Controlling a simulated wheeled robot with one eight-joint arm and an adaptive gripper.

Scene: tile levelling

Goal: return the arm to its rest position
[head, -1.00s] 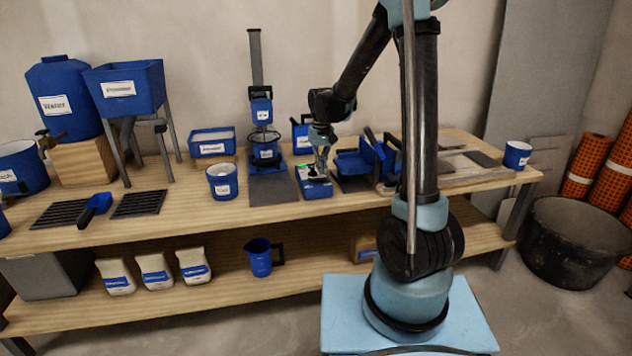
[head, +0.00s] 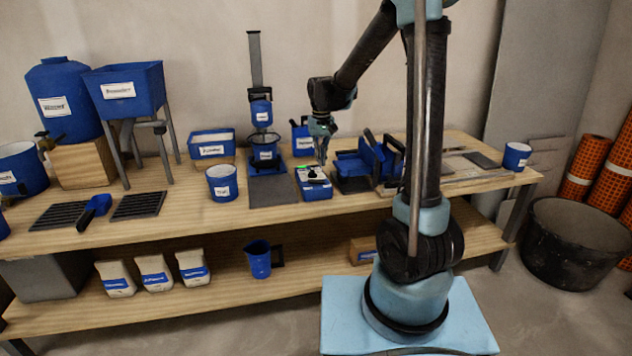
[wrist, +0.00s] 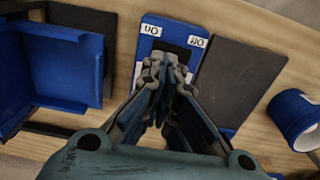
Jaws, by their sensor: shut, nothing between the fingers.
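My gripper (head: 322,156) hangs from my raised arm above the wooden bench, fingers pointing down. In the wrist view its fingertips (wrist: 164,62) meet and hold nothing. Below it is a small blue box (head: 313,183) with a green-lit part on top; the gripper is apart from it. In the wrist view this blue box (wrist: 148,42) shows two white labels, one reading "ON", beside a dark recess, partly hidden by the fingers.
Left of the box stand a blue mixer (head: 264,150) on a dark plate and a blue cup (head: 222,182). Right of it are blue trays (head: 356,165) close to my arm. A black tub (head: 570,245) stands on the floor at right.

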